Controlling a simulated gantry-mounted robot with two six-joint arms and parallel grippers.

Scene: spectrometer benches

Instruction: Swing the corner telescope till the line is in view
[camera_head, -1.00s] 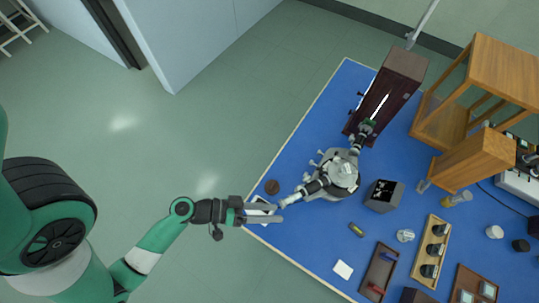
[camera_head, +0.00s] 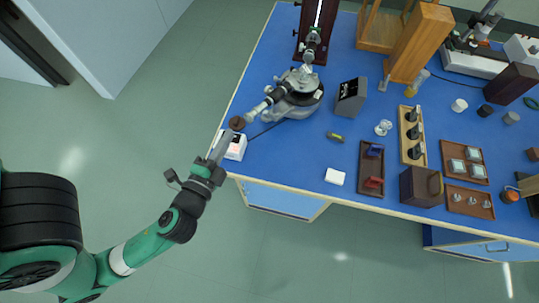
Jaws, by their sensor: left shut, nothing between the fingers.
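The spectrometer (camera_head: 297,92) stands on the blue bench's left part in the head view. Its grey and black telescope (camera_head: 264,105) points down-left, with the eyepiece end near the bench's left edge. The collimator (camera_head: 312,43) points up toward a dark wooden housing (camera_head: 318,16). A small white box (camera_head: 237,146) with a pale pink lit face sits at the front left corner; I cannot make out a line on it. My left gripper (camera_head: 221,141) is shut and empty. Its fingertips overlap the box's left side in the picture, below the eyepiece and apart from it. My right gripper is out of view.
A dark round knob-like piece (camera_head: 237,123) lies by the eyepiece. A wooden stand (camera_head: 418,42) is at the back. Floor left of the bench is clear.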

